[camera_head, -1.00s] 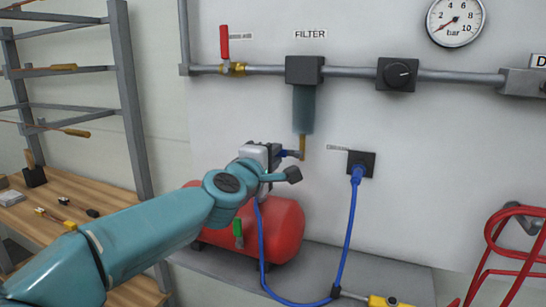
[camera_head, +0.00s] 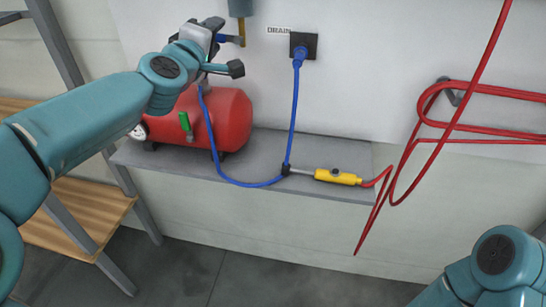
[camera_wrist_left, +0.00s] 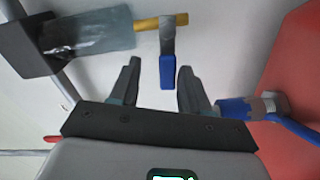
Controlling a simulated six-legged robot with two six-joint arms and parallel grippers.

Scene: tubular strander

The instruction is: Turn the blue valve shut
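The blue valve is a small blue lever (camera_wrist_left: 168,72) on a grey stem, hanging from the brass tube (camera_wrist_left: 158,23) under the filter. In the head view the blue lever (camera_head: 231,40) is partly hidden by my left gripper (camera_head: 222,46), beside the brass outlet at the top. In the left wrist view my left gripper (camera_wrist_left: 160,66) is open. Its two fingers stand on either side of the lever's lower end, with gaps on both sides and no visible contact. My right arm shows at the lower right of the head view; its gripper is out of frame.
A red tank (camera_head: 226,120) stands on the grey shelf (camera_head: 262,145) just below the left gripper. A blue hose (camera_head: 294,110) loops from the wall fitting. A yellow tool (camera_head: 337,177) lies on the shelf, and a red hose (camera_head: 432,123) hangs at the right.

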